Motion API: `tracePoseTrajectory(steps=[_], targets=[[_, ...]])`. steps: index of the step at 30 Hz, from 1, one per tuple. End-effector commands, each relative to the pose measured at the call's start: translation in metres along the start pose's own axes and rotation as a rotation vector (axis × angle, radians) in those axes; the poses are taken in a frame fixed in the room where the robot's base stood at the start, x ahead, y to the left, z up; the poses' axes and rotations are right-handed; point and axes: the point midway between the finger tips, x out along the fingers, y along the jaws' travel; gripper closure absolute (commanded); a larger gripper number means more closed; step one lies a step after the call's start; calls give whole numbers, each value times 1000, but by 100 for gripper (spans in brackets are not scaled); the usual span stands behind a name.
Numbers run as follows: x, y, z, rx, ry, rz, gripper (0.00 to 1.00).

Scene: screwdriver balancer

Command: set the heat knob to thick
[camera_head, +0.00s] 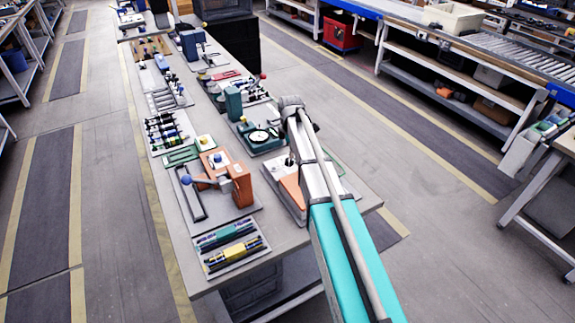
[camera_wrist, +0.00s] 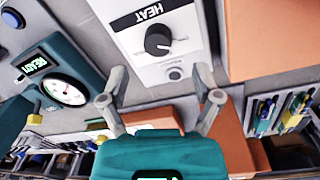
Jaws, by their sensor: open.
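The heat knob (camera_wrist: 158,41) is a round black dial on a white panel (camera_wrist: 128,38) marked HEAT, at the top middle of the wrist view. Small marks surround it, but I cannot read which one it points to. A small round dark button (camera_wrist: 175,74) sits below the knob on the panel. My gripper (camera_wrist: 160,98) is open and empty, with its two grey fingertips apart on either side of the panel's lower end. The fingers are not touching the knob. In the head view, my arm hides much of this area, and I cannot make out the fingertips.
A teal device with a round gauge and a READY display (camera_wrist: 35,68) stands left of the panel. Orange surfaces (camera_wrist: 270,40) lie to the right. In the head view, the long bench (camera_head: 290,238) is crowded with an orange press (camera_head: 229,172) and several trays.

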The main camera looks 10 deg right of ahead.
Motion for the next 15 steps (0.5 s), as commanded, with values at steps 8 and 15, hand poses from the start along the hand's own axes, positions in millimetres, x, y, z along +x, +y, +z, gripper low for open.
tracePoseTrajectory(steps=[8, 15], targets=[[26, 0, 0, -1, 0, 0, 19], [44, 0, -1, -1, 0, 0, 19]])
